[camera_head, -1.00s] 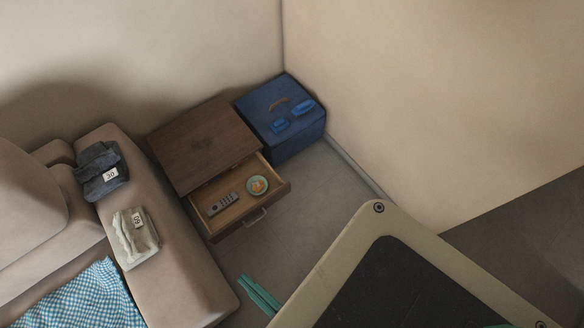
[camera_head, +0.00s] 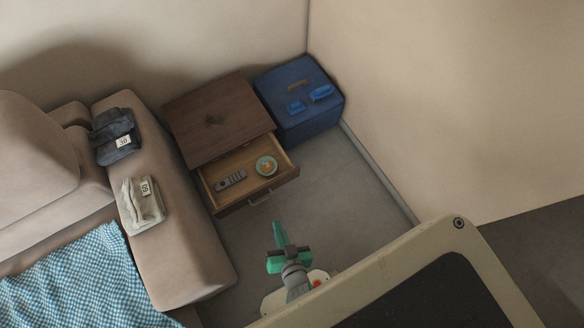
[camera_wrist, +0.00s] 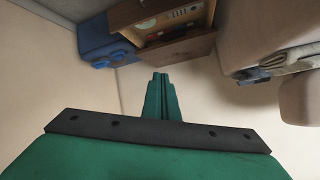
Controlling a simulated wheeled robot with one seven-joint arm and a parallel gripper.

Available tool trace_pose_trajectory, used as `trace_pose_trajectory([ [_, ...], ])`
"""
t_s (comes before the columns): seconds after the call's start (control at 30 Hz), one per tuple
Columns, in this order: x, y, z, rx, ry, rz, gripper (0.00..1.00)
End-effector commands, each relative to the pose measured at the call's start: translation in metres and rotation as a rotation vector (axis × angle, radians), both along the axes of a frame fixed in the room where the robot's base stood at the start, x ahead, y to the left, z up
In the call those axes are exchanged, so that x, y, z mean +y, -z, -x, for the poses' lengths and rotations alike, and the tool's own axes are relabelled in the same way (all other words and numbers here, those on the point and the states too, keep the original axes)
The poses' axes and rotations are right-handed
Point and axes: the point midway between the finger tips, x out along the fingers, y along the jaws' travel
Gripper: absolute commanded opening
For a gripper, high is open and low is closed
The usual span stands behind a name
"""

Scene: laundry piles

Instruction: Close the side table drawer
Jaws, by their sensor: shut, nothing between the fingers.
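The brown wooden side table (camera_head: 215,115) stands between the sofa and a blue box. Its drawer (camera_head: 230,199) is pulled out toward me and holds a grey remote (camera_head: 231,180) and a small round dish (camera_head: 266,166). A metal handle (camera_head: 259,198) is on the drawer front. My green gripper (camera_head: 279,232) is in front of the drawer, apart from it, with its fingers together and nothing held. In the wrist view the shut fingers (camera_wrist: 160,88) point toward the drawer front (camera_wrist: 178,50), and the picture appears upside down.
The blue box (camera_head: 298,98) with blue items on top stands right of the table against the walls. The beige sofa (camera_head: 175,235) with folded clothes (camera_head: 141,203) is close on the left. Grey floor (camera_head: 340,200) is free in front of the drawer.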

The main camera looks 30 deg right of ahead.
Motion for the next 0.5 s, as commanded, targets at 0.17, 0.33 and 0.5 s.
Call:
trace_pose_trajectory([
  [0.17,-0.036,0.072,-0.042,0.094,0.19,-0.138,0.0],
  [0.33,-0.074,0.126,-0.08,0.167,0.406,-0.268,0.0],
  [0.5,-0.106,0.16,-0.11,0.213,0.606,-0.372,0.0],
])
